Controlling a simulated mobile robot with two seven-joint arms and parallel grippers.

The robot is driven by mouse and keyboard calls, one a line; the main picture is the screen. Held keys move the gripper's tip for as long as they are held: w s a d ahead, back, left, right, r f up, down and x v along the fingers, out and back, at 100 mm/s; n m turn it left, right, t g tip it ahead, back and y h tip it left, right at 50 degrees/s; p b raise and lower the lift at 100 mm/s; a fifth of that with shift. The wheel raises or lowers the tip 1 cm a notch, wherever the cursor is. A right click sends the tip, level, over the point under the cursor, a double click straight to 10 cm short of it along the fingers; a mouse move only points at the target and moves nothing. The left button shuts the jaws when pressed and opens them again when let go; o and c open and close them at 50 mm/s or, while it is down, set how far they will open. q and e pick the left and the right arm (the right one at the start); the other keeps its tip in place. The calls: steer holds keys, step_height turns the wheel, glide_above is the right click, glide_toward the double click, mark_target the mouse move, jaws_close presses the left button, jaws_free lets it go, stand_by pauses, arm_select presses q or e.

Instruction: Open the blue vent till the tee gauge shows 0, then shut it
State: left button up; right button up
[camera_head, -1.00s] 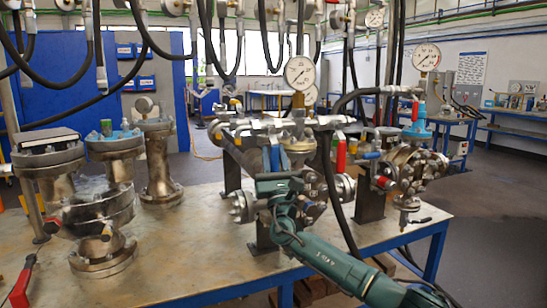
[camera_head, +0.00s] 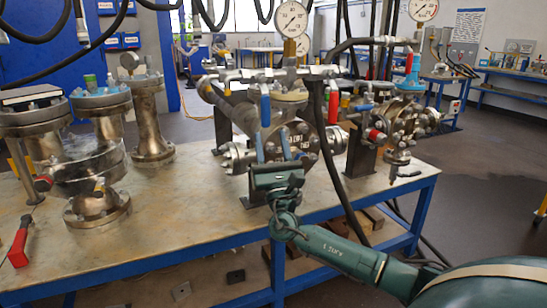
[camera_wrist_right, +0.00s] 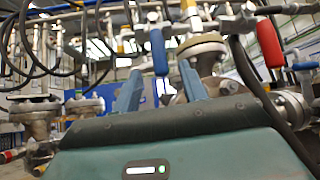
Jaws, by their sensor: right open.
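A blue lever handle (camera_head: 265,110), which looks like the vent, hangs down from the valve on the pipe assembly; the right wrist view shows it too (camera_wrist_right: 159,52). The tee gauge looks like the white round dial (camera_head: 291,18) on a brass block above that pipework; its needle is too small to read. My right gripper (camera_head: 272,150) is open and empty, fingers pointing up, below the blue handle and in front of a dark flange. In the right wrist view its fingers (camera_wrist_right: 163,80) stand apart, with the handle above and between them. My left gripper is out of view.
A red handle (camera_head: 333,107) hangs right of the blue one, with a black hose (camera_head: 322,150) beside it. Flanged vessels (camera_head: 95,165) stand left. A second valve assembly (camera_head: 403,125) with another gauge (camera_head: 423,9) stands right.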

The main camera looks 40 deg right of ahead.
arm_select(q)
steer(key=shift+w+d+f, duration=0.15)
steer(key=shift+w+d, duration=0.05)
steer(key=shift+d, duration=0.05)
arm_select(e)
steer(key=v, duration=0.3)
steer(key=shift+s, duration=0.1)
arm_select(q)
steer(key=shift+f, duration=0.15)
